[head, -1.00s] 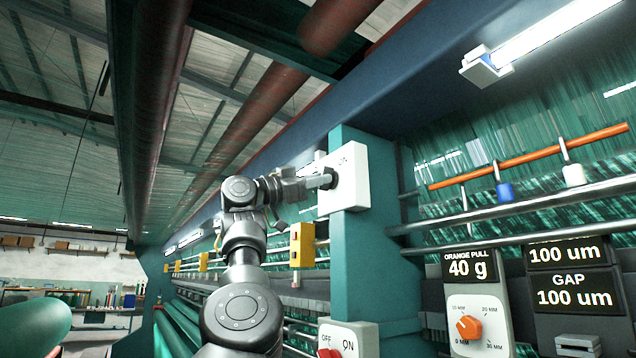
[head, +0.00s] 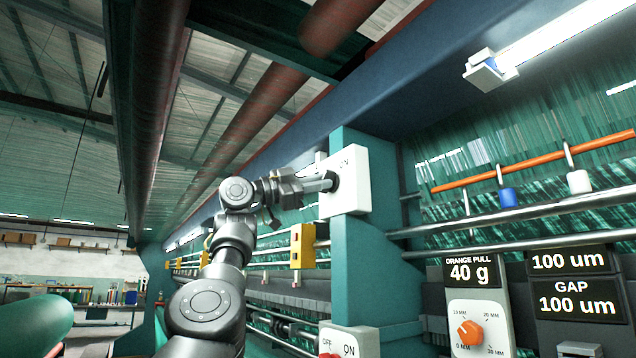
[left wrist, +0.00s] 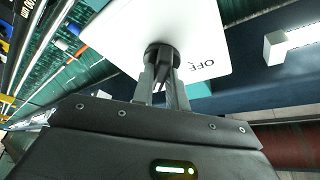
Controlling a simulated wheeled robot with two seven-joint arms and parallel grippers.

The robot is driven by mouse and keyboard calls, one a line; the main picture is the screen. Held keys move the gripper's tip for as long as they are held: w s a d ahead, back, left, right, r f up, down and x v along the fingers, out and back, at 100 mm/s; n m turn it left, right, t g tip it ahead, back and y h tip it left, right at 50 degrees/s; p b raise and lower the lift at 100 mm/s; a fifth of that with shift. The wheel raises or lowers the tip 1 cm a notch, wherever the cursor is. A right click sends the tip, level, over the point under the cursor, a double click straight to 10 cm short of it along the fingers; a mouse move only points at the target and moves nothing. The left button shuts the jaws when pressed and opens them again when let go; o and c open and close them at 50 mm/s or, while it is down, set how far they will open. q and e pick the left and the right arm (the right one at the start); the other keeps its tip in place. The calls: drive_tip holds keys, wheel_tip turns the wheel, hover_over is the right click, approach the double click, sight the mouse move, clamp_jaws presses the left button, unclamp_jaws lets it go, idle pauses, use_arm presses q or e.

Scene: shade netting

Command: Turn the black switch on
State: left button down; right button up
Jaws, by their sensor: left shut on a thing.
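The black switch (head: 333,181) is a round black knob on a white switch box (head: 351,190) fixed to the teal post. The letters of "ON" show partly at the box's upper right in the head view. In the left wrist view the black switch (left wrist: 161,55) sits on the white plate (left wrist: 205,30), with "OFF" printed beside it, upside down. My left gripper (head: 326,183) reaches the box from the left and is shut on the black switch; its two fingers (left wrist: 160,88) lie around the knob's handle. The knob's exact angle is partly hidden by the fingers. My right gripper is not in view.
A second switch box (head: 350,341) with a red switch and "OFF" and "ON" labels is below on the teal post (head: 380,270). An orange dial (head: 469,332) and display panels stand at right. Yellow blocks (head: 302,246) on rails lie behind my left arm.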

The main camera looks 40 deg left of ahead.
use_arm(q)
drive_tip(key=c, duration=1.4)
unclamp_jaws()
drive_tip(key=b+v, duration=0.4)
drive_tip(key=v, duration=0.7)
drive_tip(key=shift+b, duration=0.4)
drive_tip(key=shift+w+f, duration=0.1)
